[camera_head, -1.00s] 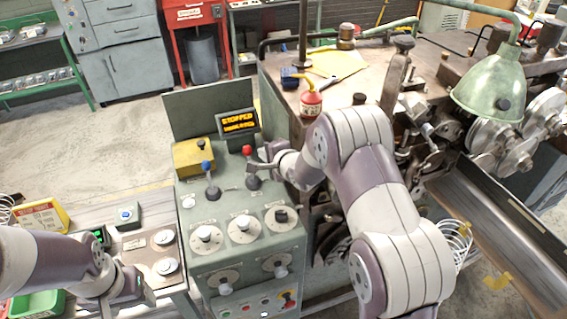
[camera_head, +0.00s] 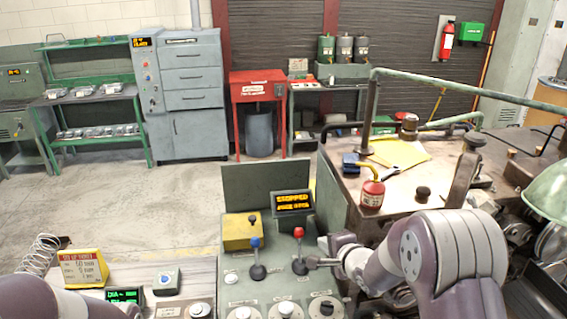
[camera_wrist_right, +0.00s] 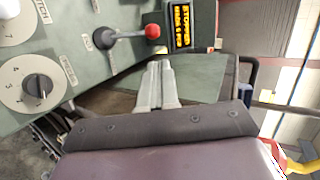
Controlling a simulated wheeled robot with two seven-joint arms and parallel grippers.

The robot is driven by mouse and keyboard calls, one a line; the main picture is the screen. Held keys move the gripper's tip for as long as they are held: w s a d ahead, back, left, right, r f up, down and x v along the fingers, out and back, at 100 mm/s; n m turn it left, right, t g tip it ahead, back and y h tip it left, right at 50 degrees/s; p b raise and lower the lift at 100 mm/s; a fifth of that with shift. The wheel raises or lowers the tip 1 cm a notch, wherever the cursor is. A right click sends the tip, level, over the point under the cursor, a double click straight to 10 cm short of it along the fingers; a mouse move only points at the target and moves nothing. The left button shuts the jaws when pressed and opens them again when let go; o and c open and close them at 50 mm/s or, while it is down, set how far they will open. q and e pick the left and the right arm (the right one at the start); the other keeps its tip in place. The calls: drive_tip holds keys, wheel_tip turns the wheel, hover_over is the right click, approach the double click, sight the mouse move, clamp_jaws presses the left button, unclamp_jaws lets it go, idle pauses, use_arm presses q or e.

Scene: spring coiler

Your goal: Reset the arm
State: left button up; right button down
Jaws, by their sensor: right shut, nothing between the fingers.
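My right gripper (camera_head: 318,262) is at the right edge of the grey-green control panel (camera_head: 270,291), beside the red-knobbed lever (camera_head: 299,252). In the right wrist view its fingers (camera_wrist_right: 158,75) are shut together and empty, a little apart from the lever with the red knob (camera_wrist_right: 152,31). My left arm (camera_head: 55,304) shows at the lower left of the head view; its gripper is out of the frame. A display (camera_head: 292,201) on the panel reads "STOPPED" in orange.
A blue-knobbed lever (camera_head: 256,258) and a yellow box (camera_head: 243,231) are on the panel. The coiler's bench (camera_head: 430,185) with a red oil can (camera_head: 371,190) stands at the right. The concrete floor (camera_head: 130,200) behind is clear.

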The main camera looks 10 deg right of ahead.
drive_tip(key=s+d+f+n+g+h+b, duration=0.1)
drive_tip(key=s+d+f+n+g+h, duration=0.3)
drive_tip(key=s+f+n, duration=0.5)
drive_tip(key=s+a+n+g+b, duration=0.1)
drive_tip(key=s+n+g+b, duration=0.1)
drive_tip(key=s, duration=0.7)
drive_tip(key=s+a+n+g+y+b, duration=0.1)
drive_tip(key=s+a+n+g+b, duration=0.1)
drive_tip(key=s, duration=0.6)
drive_tip(key=n+g+b, duration=0.1)
drive_tip(key=n+g, duration=0.1)
drive_tip(key=shift+s+a+f+n+g+b, duration=0.3)
drive_tip(key=shift+s+f+n+g, duration=0.1)
drive_tip(key=shift+s, duration=0.15)
